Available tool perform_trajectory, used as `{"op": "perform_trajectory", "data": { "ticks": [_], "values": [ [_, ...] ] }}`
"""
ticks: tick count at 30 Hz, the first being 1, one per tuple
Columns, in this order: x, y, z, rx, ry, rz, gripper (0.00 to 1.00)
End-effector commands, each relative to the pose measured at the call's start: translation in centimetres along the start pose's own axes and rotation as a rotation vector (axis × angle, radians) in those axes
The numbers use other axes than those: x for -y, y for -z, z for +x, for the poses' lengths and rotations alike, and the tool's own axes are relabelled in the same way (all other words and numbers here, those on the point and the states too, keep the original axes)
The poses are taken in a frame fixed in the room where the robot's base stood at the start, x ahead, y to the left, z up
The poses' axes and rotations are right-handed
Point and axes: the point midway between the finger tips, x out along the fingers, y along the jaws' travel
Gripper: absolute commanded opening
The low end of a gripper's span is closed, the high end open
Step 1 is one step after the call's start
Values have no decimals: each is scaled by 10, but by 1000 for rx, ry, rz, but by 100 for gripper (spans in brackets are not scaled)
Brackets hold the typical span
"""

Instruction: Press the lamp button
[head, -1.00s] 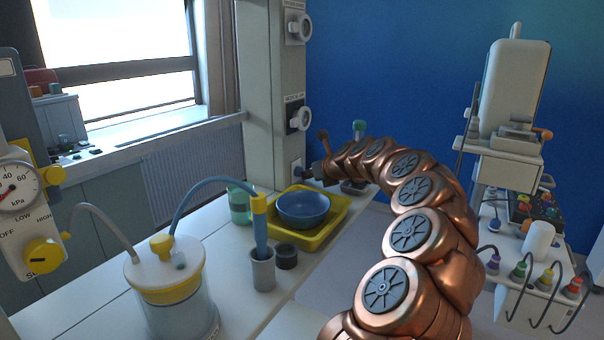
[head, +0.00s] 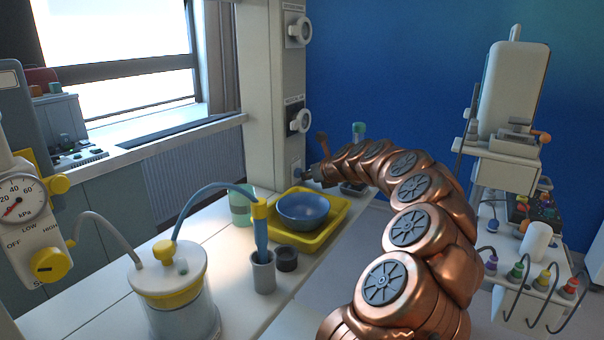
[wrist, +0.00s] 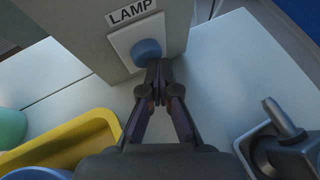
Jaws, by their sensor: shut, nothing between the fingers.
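The lamp button is a round blue knob (wrist: 146,49) on a white plate under a "LAMP" label (wrist: 131,7), on the side of a grey post. My gripper (wrist: 158,67) is shut and empty. In the wrist view its fingertips are at the lower right edge of the button and overlap it. I cannot tell whether they touch it or whether it is pushed in. In the head view my gripper (head: 303,177) reaches the white plate (head: 296,166) low on the post, and hides most of the button.
A yellow tray (head: 333,230) holding a blue bowl (head: 303,207) stands close below my gripper. A dark clamp-like fitting (wrist: 285,145) is at right in the wrist view. A suction jar (head: 172,300) and a grey cup (head: 263,273) stand nearer on the counter.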

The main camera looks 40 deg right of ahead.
Motion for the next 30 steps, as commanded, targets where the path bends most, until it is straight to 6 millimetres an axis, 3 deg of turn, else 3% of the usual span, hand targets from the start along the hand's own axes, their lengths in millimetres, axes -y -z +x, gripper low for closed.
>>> {"op": "perform_trajectory", "data": {
  "ticks": [12,30],
  "values": [
    [2,2,-5,-1,-1,0,0],
    [23,22,-43,0,1,1,0]
  ]
}}
